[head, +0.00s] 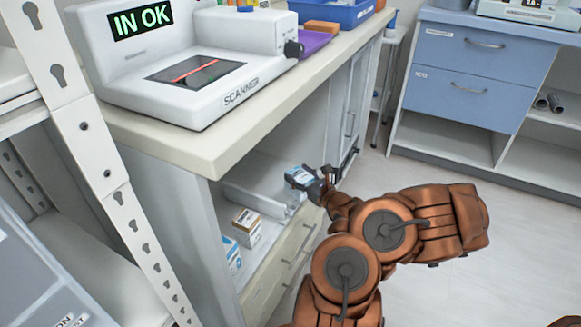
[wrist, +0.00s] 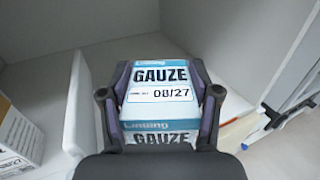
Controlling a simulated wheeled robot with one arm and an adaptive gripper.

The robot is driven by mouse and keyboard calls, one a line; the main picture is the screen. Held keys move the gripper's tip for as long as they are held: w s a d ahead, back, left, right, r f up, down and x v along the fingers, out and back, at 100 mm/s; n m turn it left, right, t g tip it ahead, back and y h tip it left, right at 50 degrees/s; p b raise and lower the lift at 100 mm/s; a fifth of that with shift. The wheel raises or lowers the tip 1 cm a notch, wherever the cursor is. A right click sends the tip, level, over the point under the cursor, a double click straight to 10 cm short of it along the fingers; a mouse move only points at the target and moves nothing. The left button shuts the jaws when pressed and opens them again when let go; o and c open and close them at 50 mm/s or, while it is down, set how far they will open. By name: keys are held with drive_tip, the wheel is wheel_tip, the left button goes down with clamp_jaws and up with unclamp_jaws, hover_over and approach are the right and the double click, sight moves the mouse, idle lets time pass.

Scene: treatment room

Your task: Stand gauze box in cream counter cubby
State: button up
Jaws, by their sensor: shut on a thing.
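The gauze box (wrist: 160,82) is white and blue, with "GAUZE" and "08/27" on it. My gripper (wrist: 161,90) is shut on it, one dark finger on each side. In the head view the box (head: 300,177) shows at the tip of my gripper (head: 312,182), at the opening of the cubby (head: 257,172) under the cream counter (head: 170,145). In the wrist view the cubby's grey walls lie ahead, and a white divider (wrist: 75,105) stands to the left of the box. Whether the box touches the cubby floor, I cannot tell.
Left of the divider, a brown-and-white box (head: 246,225) and a blue-and-white box (head: 230,255) stand in the cubby. A scanner (head: 190,70) reading "IN OK" sits on the counter. A perforated white rack post (head: 100,150) rises at left. Drawers (head: 290,250) lie below.

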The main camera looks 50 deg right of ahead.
drive_tip(key=w+d+f+b, duration=0.1)
drive_tip(key=w+d+b, duration=0.1)
drive_tip(key=w, duration=0.1)
drive_tip(key=w+d+f+b, duration=0.2)
drive_tip(key=w+d, duration=0.1)
drive_tip(key=w+d+f+b, duration=0.1)
drive_tip(key=w+d, duration=0.1)
drive_tip(key=w, duration=0.1)
drive_tip(key=shift+w+d+f+b, duration=0.3)
drive_tip(key=shift+w+f+b, duration=0.1)
drive_tip(key=shift+r, duration=0.1)
drive_tip(key=o, duration=1.3)
